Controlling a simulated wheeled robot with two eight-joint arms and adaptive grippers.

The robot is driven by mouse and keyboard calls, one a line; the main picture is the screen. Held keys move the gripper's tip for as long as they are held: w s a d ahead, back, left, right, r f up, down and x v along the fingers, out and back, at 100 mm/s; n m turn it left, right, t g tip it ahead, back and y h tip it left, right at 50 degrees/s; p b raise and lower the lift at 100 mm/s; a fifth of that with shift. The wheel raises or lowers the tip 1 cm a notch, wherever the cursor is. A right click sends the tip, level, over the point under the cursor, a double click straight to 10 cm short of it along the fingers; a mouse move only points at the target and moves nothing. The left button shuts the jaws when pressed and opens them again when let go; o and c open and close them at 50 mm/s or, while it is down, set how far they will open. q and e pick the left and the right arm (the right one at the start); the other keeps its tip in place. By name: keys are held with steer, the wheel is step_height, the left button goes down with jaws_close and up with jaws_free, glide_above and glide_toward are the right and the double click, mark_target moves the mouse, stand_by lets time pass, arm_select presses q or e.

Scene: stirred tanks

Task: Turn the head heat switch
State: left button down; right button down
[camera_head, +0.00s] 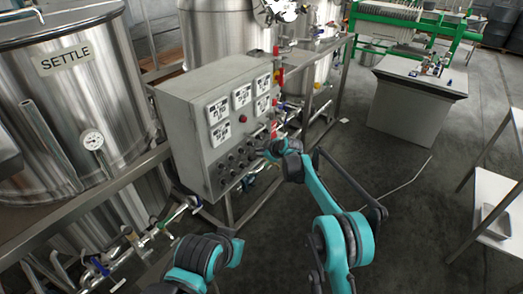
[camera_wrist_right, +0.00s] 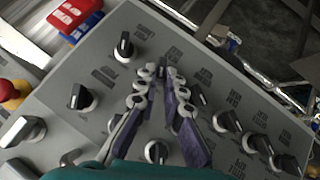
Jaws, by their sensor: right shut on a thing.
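The grey control panel (camera_head: 215,125) stands in front of the steel tanks, with several black rotary switches on its lower face. My right gripper (camera_head: 265,152) is at the lower right of this face. In the right wrist view the two fingers of my right gripper (camera_wrist_right: 161,73) meet around a small dark switch knob (camera_wrist_right: 162,71), mostly hidden between the tips. The label text is too blurred to tell which switch is the head heat one. My left arm shows at the bottom of the head view, but its gripper does not.
Other knobs stand close by, such as one above left (camera_wrist_right: 124,47) and one below (camera_wrist_right: 156,152). A red and blue part (camera_wrist_right: 75,18) and a red button (camera_wrist_right: 12,92) are at the left. The steel SETTLE tank (camera_head: 75,90) is left of the panel. Open floor lies to the right.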

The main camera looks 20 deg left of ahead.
steer(key=shift+w+r+g+p, duration=0.1)
steer(key=shift+w+g+p, duration=0.05)
steer(key=shift+g+p, duration=0.2)
steer(key=shift+m, duration=0.3)
steer(key=c, duration=1.6)
jaws_free()
steer(key=shift+c, duration=0.2)
steer(key=shift+a, duration=0.1)
steer(key=v, duration=1.1)
steer(key=shift+d+r, duration=0.15)
steer(key=shift+d, duration=0.2)
